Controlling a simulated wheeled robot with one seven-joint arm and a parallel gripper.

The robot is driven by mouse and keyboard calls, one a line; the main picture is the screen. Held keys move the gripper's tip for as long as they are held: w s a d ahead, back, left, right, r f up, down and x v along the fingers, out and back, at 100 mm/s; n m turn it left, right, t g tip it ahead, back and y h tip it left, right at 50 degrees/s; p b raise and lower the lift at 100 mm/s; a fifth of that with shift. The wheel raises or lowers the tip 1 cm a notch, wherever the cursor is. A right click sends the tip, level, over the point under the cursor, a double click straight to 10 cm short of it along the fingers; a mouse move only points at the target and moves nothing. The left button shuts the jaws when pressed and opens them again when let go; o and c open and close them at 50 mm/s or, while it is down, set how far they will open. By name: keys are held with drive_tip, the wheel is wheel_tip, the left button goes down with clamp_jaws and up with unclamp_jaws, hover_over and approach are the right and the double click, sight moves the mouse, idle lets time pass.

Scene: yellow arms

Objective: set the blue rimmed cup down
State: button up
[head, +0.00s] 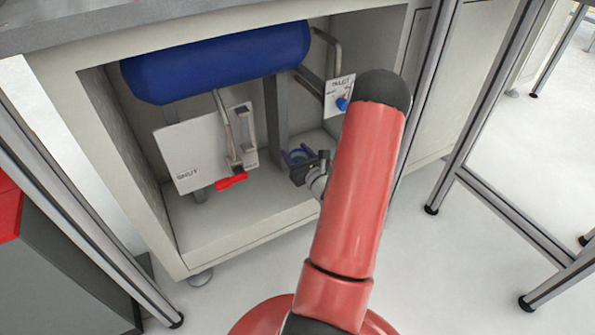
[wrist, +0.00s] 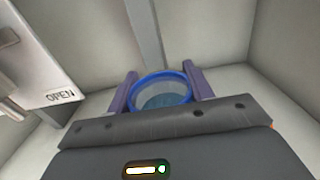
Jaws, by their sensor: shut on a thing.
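The blue rimmed cup (wrist: 162,79) is between the two fingers of my gripper (wrist: 160,88) in the wrist view. Its rim is a blue ring around a paler inside, and the gripper body hides its near lower part. My gripper is shut on it. In the head view the cup (head: 298,155) and my gripper (head: 302,162) are inside the open cabinet, toward its right side, partly behind my red arm. I cannot tell whether the cup touches the cabinet floor.
A blue tank (head: 220,62) hangs across the cabinet's top. A white panel (head: 185,155) with a red handle (head: 231,181) stands left of the gripper. A small panel with a blue knob (head: 341,104) is above right. The cabinet floor (head: 230,212) is bare at front left.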

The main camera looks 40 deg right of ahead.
drive_tip(key=shift+f+b, duration=0.55)
drive_tip(key=shift+f, duration=2.4)
drive_tip(key=shift+f, duration=0.1)
drive_tip(key=o, duration=0.7)
drive_tip(key=shift+o, duration=0.2)
drive_tip(key=shift+s, duration=0.25)
drive_tip(key=v, duration=1.1)
drive_tip(key=shift+s+p, duration=0.3)
drive_tip(key=shift+p, duration=0.05)
drive_tip(key=shift+a, duration=0.1)
